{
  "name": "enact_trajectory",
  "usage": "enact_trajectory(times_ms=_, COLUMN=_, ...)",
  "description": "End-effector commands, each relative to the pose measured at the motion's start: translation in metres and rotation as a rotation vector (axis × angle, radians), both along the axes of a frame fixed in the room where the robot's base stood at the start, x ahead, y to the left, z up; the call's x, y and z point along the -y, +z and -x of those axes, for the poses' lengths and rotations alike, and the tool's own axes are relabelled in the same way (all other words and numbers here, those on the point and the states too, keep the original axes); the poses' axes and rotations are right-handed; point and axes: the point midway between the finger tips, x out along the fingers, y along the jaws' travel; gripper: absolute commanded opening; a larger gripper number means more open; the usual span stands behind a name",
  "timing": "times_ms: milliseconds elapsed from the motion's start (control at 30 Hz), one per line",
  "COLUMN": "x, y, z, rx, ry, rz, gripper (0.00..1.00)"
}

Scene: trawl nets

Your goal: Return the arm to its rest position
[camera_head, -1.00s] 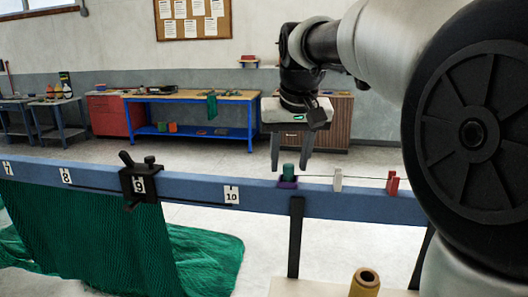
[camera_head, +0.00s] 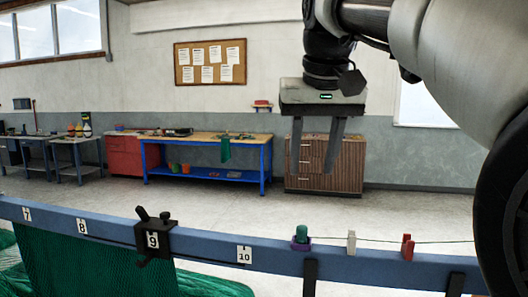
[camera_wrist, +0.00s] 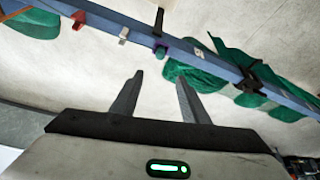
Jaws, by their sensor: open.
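My gripper (camera_head: 315,150) is open and empty, with its two fingers pointing down. In the head view it hangs in the air above and behind the blue beam (camera_head: 200,240), in front of the wooden cabinet. In the wrist view the open fingers (camera_wrist: 158,92) show with bare floor between them and the beam (camera_wrist: 215,65) beyond, apart from them. My arm reaches in from the upper right and is bent.
On the beam are a black clamp (camera_head: 153,238) by number 9, a green piece in a purple holder (camera_head: 301,239), a white block (camera_head: 351,242) and a red block (camera_head: 407,247). Green net (camera_head: 90,265) hangs below. A blue workbench (camera_head: 208,155) and cabinet (camera_head: 345,165) stand behind.

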Motion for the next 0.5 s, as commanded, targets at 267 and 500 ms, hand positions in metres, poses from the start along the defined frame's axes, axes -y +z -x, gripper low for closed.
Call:
enact_trajectory(times_ms=267, x=0.0, y=0.002, z=0.001, rx=0.0, ry=0.0, rz=0.0, gripper=0.41)
enact_trajectory(times_ms=500, x=0.001, y=0.001, z=0.016, rx=0.007, ry=0.005, rz=0.0, gripper=0.41)
